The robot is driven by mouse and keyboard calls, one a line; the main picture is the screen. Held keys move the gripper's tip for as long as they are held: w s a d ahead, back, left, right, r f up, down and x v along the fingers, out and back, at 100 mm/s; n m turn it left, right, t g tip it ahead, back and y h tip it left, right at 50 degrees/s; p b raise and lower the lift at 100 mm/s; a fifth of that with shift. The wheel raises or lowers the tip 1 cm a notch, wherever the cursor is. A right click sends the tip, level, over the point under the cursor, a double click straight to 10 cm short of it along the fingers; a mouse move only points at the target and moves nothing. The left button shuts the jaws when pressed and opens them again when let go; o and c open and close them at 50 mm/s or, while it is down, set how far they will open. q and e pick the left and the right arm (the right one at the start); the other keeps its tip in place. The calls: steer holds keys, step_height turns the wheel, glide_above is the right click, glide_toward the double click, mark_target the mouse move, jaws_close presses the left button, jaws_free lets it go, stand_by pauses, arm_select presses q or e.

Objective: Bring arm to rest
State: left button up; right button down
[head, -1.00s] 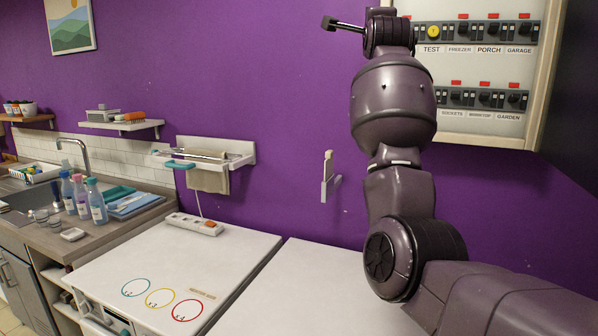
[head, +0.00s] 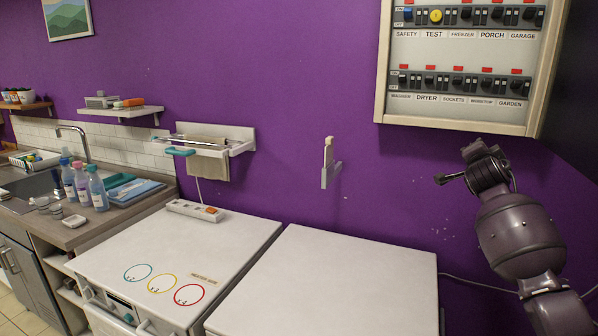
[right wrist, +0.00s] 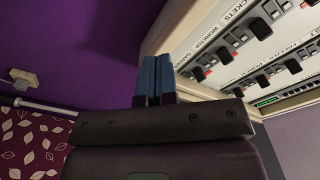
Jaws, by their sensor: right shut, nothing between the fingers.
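My right arm comes in from the lower right in the head view. The panel shows two rows of labelled black switches, with a blue button and a yellow TEST button (head: 436,16) in the upper row. My left gripper does not show.
Two white-topped appliances (head: 330,265) stand below the panel. A power strip (head: 195,210) lies on the left one. A wall rack (head: 240,140), a small wall holder (head: 330,175) and a counter with bottles (head: 98,190) are to the left. The wall between holder and gripper is clear.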

steer(key=s+d+f+n+g, duration=0.1)
steer(key=s+d+f+n, duration=0.1)
steer(key=s+d+f, duration=0.3)
steer(key=s+d+f+n+g, duration=0.1)
steer(key=d+f, duration=0.2)
steer(key=f, duration=0.5)
steer(key=w+a+r+n+t+y, duration=0.1)
steer(key=a+n+t+y, duration=0.15)
steer(key=n, duration=0.65)
steer(key=w+a+n+t+y, duration=0.1)
steer(key=w+a+n+y, duration=0.15)
steer(key=n, duration=0.65)
steer(key=s+a+f+g+y, duration=0.2)
steer(key=s+a+f, duration=0.4)
steer(key=s+f, duration=0.5)
steer(key=s+a+f+g+y, duration=0.15)
steer(key=s+a+f, duration=0.45)
steer(key=f, duration=0.8)
steer(key=s+a+f+m+g, duration=0.1)
steer(key=s+a+f, duration=0.2)
steer(key=s, duration=0.6)
steer(key=s+a+f+m+g, duration=0.1)
steer(key=s+a+f+m, duration=0.1)
steer(key=s, duration=0.7)
steer(key=s+a+f+m, duration=0.2)
steer(key=s+f, duration=0.3)
steer(key=s, duration=0.5)
steer(key=shift+a+g, duration=0.4)
steer(key=shift+a, duration=0.45)
